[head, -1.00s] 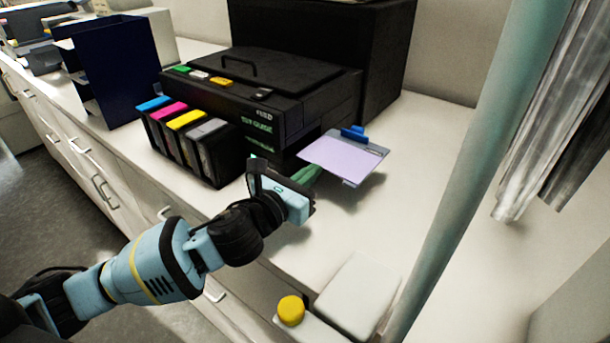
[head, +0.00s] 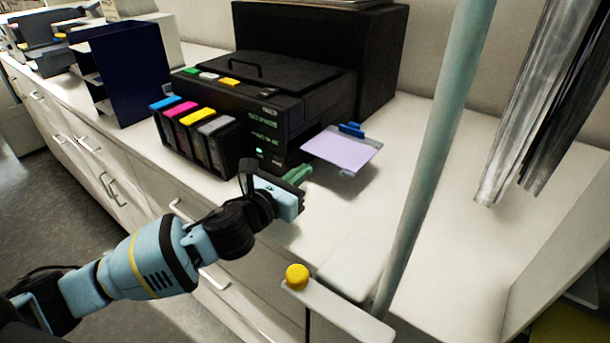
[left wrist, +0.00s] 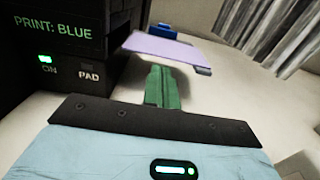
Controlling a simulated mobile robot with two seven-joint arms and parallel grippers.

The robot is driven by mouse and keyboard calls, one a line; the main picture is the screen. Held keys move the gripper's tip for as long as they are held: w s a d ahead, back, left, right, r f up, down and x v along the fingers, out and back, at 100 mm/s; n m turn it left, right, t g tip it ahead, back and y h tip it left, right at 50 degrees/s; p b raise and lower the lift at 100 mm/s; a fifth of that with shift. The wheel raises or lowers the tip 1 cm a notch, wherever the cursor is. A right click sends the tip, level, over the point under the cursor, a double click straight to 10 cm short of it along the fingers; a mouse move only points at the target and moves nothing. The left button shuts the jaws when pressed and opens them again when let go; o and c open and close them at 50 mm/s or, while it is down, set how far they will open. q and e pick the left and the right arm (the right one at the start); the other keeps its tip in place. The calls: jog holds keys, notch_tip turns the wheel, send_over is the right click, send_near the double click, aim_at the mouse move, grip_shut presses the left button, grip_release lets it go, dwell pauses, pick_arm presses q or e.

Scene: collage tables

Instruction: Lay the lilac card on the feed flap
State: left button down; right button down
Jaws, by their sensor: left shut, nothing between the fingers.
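The lilac card (head: 338,150) lies flat on the feed flap (head: 374,146), which sticks out from the right side of the black printer (head: 270,105). A blue clip (head: 351,129) sits at the flap's back edge. The card also shows in the left wrist view (left wrist: 165,48), above and beyond my fingers. My left gripper (head: 298,175) has green fingers, shut and empty, in front of the flap and apart from the card. The fingers show in the left wrist view (left wrist: 163,86). My right gripper is not in view.
Several ink cartridges (head: 195,135) stand left of the printer. A dark blue rack (head: 125,70) stands further left. A pale teal pole (head: 435,150) rises at the right, near a yellow knob (head: 297,276). The counter right of the flap is clear.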

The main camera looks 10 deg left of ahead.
pick_arm(q)
jog(key=v, duration=0.9)
jog(key=shift+s+a+f, duration=0.1)
jog(key=shift+s+a, duration=0.1)
jog(key=shift+s, duration=0.05)
